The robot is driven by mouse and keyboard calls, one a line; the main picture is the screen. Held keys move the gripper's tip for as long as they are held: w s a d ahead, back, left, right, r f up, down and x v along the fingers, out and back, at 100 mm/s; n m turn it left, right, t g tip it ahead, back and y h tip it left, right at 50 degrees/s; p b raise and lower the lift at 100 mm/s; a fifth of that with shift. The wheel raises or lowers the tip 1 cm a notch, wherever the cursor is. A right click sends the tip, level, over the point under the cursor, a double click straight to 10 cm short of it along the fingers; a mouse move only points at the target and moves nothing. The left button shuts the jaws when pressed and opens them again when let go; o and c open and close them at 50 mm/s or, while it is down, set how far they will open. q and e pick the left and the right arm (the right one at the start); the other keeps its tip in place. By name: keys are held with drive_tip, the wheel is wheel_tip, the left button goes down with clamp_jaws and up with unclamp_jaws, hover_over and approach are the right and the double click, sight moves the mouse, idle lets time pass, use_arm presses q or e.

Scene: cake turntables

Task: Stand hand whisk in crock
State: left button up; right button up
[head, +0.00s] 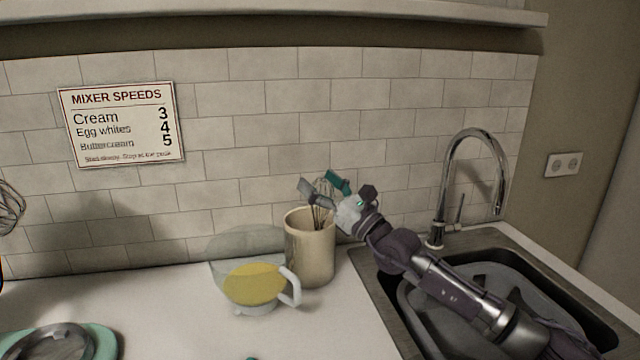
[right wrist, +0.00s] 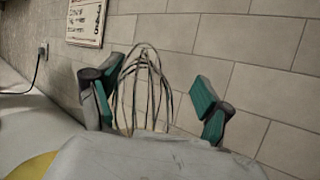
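A beige crock (head: 310,252) stands upright on the white counter by the sink. The wire loops of the hand whisk (head: 320,208) show just above its rim, and the whisk's lower part is hidden in the crock. My right gripper (head: 321,186) is over the crock mouth, its teal-padded fingers apart. In the right wrist view the whisk loops (right wrist: 145,85) rise between the spread fingers of the right gripper (right wrist: 152,105), nearer the left finger. I cannot tell whether the loops touch that finger. My left gripper is not in view.
A clear jug (head: 254,287) with yellow contents and a white handle stands just left of the crock. The sink (head: 480,300) and faucet (head: 440,190) are on the right. Another wire whisk (head: 10,207) shows at the left edge. A teal round item (head: 107,342) sits front left.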

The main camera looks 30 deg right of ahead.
drive_tip(key=shift+s+d+f, duration=0.2)
drive_tip(key=shift+s+f, duration=0.1)
drive_tip(key=shift+s, duration=0.1)
drive_tip(key=v, duration=1.1)
drive_tip(key=shift+s, duration=0.1)
idle(0.7)
